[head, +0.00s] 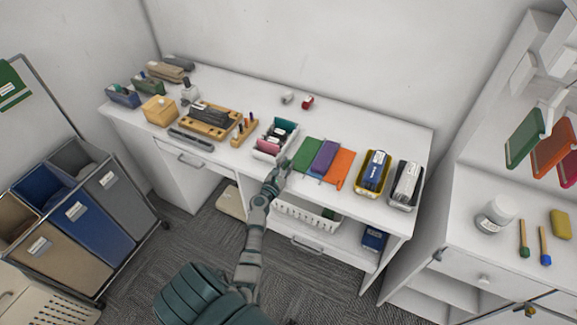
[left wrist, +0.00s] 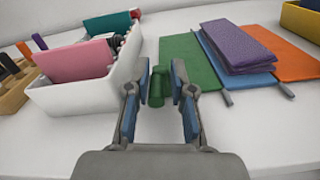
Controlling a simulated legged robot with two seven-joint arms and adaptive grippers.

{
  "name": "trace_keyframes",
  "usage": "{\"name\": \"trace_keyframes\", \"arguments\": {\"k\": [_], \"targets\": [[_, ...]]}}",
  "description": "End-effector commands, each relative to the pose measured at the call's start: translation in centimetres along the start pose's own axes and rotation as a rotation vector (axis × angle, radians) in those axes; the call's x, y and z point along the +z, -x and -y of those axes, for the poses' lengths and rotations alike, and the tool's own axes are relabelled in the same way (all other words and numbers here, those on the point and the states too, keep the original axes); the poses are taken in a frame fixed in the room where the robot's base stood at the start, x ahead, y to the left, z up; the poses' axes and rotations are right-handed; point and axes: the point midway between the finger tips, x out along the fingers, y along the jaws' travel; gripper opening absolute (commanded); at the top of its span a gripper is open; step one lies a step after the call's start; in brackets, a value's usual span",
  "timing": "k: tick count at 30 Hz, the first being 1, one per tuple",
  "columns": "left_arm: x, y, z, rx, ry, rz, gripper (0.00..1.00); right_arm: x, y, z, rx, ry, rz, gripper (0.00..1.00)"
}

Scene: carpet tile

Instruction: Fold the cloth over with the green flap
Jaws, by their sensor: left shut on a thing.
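The cloth lies on the white desk, with a green flap (head: 306,152) at left, a purple part (head: 325,157) in the middle and an orange flap (head: 342,166) at right. In the left wrist view the purple part (left wrist: 238,46) lies stacked on a blue panel (left wrist: 245,80); the green flap (left wrist: 188,62) and orange flap (left wrist: 290,60) lie flat. My left gripper (head: 283,167) is at the green flap's front left corner. In the left wrist view its fingers (left wrist: 160,80) are shut on a small green piece at that flap's edge. My right gripper is not in view.
A white bin (head: 273,138) with pink and teal items stands close left of the gripper. A yellow tray (head: 373,175) and a grey tray (head: 404,185) stand to the right of the cloth. The desk's front edge is just below the gripper.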

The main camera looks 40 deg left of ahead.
Motion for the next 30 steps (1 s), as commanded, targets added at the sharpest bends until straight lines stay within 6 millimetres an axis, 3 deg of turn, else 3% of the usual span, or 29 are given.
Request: {"name": "trace_keyframes", "arguments": {"k": [1,14,15,16,30], "targets": [[-1.05,0.33,-0.35,0.009,0.004,-0.018,0.0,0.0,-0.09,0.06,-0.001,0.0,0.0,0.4],[-1.67,0.54,-0.32,0.008,0.01,-0.027,0.0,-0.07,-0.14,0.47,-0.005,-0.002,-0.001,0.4],[-1.68,0.54,-0.33,0.008,0.01,-0.027,0.32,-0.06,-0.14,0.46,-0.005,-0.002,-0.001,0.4],[-1.69,0.55,-0.32,0.007,0.01,-0.028,0.4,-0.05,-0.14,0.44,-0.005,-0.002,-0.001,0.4],[-0.71,0.39,0.22,0.004,0.006,-0.014,0.41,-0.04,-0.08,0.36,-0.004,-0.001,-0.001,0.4]]}}
